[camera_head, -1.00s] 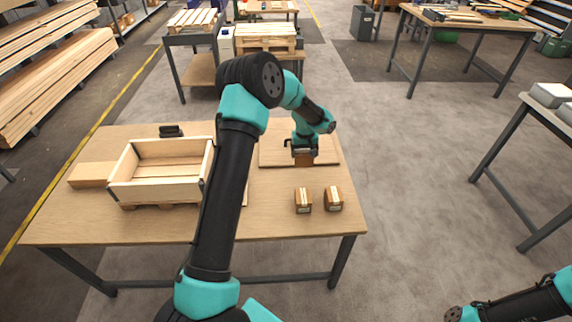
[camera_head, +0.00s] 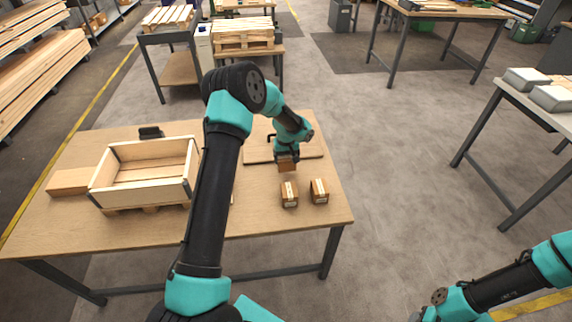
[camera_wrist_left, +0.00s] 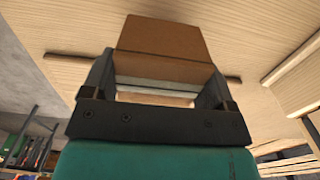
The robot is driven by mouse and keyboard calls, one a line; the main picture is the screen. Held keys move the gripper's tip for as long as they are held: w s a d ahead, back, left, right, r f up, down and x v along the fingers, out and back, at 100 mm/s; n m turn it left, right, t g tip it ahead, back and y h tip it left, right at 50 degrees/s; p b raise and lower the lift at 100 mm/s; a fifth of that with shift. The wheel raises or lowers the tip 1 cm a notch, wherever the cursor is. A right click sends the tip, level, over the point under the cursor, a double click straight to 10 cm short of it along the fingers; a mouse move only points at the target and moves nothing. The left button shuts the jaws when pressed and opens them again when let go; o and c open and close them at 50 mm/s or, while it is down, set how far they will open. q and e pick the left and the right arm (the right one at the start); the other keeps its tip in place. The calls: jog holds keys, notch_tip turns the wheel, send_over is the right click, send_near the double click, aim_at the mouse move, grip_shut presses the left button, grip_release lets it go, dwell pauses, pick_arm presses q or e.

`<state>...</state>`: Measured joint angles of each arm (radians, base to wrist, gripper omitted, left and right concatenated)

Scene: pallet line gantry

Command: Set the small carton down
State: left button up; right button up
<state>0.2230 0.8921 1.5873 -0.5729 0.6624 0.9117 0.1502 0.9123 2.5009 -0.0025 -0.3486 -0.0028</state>
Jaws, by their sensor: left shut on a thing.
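My left gripper (camera_head: 287,156) is shut on a small brown carton (camera_head: 287,164), which hangs below it. In the head view it overlaps the front edge of a thin wooden board (camera_head: 258,155) on the table; I cannot tell how high it is held. In the left wrist view the same carton (camera_wrist_left: 160,38) sits between the two dark fingers of the gripper (camera_wrist_left: 162,72). Two similar small cartons stand side by side closer to me, one on the left (camera_head: 289,194) and one on the right (camera_head: 319,191). My right gripper is not in view.
An open wooden crate (camera_head: 142,193) stands on the left of the table (camera_head: 260,218). A flat brown box (camera_head: 70,182) is beside it, and a small black object (camera_head: 150,133) lies behind. My left arm crosses the table's middle. Bare tabletop shows around the small cartons.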

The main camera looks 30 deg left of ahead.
aim_at(286, 164)
pick_arm(q)
jog(key=shift+f, duration=1.8)
jog(key=shift+f, duration=0.1)
jog(key=o, duration=1.1)
notch_tip(286, 164, up, 12)
jog(key=shift+r, duration=0.1)
